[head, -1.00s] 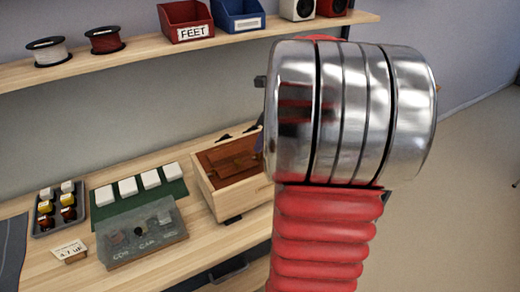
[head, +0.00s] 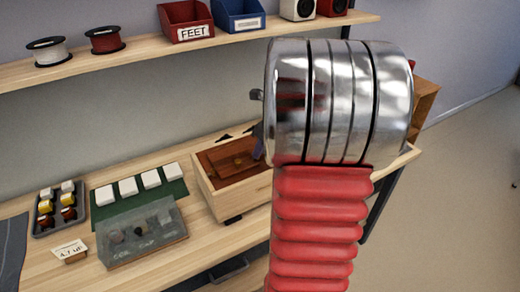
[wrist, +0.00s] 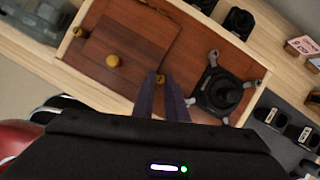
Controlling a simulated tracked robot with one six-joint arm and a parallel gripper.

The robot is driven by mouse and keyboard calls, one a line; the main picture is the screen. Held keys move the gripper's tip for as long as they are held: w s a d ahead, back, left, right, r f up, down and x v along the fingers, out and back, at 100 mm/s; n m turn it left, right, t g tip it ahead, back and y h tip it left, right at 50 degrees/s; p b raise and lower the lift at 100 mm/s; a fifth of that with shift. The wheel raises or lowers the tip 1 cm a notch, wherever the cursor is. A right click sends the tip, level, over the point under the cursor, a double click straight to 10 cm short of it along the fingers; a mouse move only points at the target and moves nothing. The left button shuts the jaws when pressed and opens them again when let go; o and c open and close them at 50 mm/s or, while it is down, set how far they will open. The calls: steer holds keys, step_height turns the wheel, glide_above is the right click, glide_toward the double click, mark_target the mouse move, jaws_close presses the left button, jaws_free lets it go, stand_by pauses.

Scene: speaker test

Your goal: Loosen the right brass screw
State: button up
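The wooden box (head: 222,207) stands open on the bench, with a brown panel (wrist: 128,42) inside it. In the wrist view, a brass screw (wrist: 160,79) sits at the panel's right corner and another brass screw (wrist: 79,32) at its left. A round brass knob (wrist: 113,61) lies between them. My gripper (wrist: 160,77) has its two dark fingers apart, with a gap between them. Its tips are in line with the right screw; whether they touch it I cannot tell. In the head view my arm hides most of the gripper and the box's right end.
A black part with grey legs (wrist: 220,90) lies close to the right of my fingers. In the head view, a grey translucent case (head: 142,235), a green mat (head: 110,211) with white blocks and a parts tray (head: 45,222) stand left of the box. A shelf (head: 110,63) runs behind.

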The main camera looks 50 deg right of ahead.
jaws_close()
steer(key=shift+a, duration=0.1)
